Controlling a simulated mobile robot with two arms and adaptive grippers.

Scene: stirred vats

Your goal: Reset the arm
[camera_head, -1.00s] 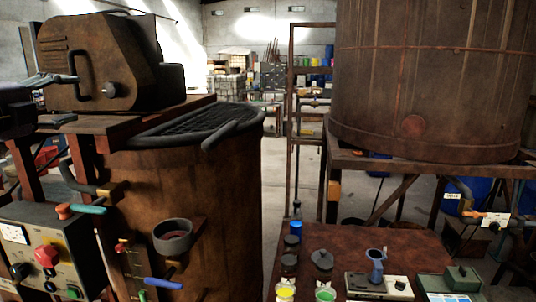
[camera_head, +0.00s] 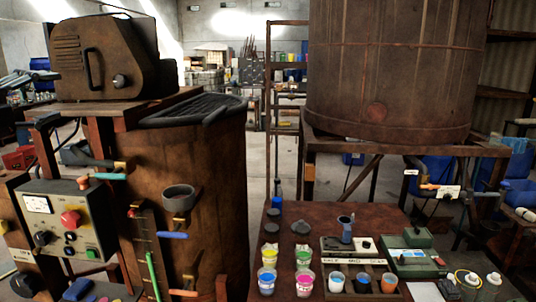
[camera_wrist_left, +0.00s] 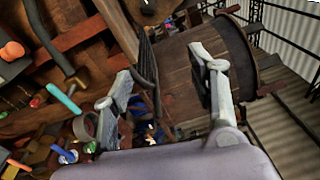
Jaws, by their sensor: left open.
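My left gripper (camera_head: 18,79) shows only in part at the left edge of the head view, beside the rusty vat's motor housing (camera_head: 108,58). In the left wrist view my left gripper (camera_wrist_left: 162,72) has its two grey fingers spread wide with nothing held between them. The large raised tank (camera_wrist_left: 185,75) lies beyond the fingers in that view. My right gripper is not in view.
A rusty vat (camera_head: 195,145) and a control box (camera_head: 62,222) stand at the left. The raised tank (camera_head: 390,80) stands behind a brown table (camera_head: 325,212) with several paint cups, a labelled tray (camera_head: 346,262) and a green box (camera_head: 412,262). Floor shows between vat and tank.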

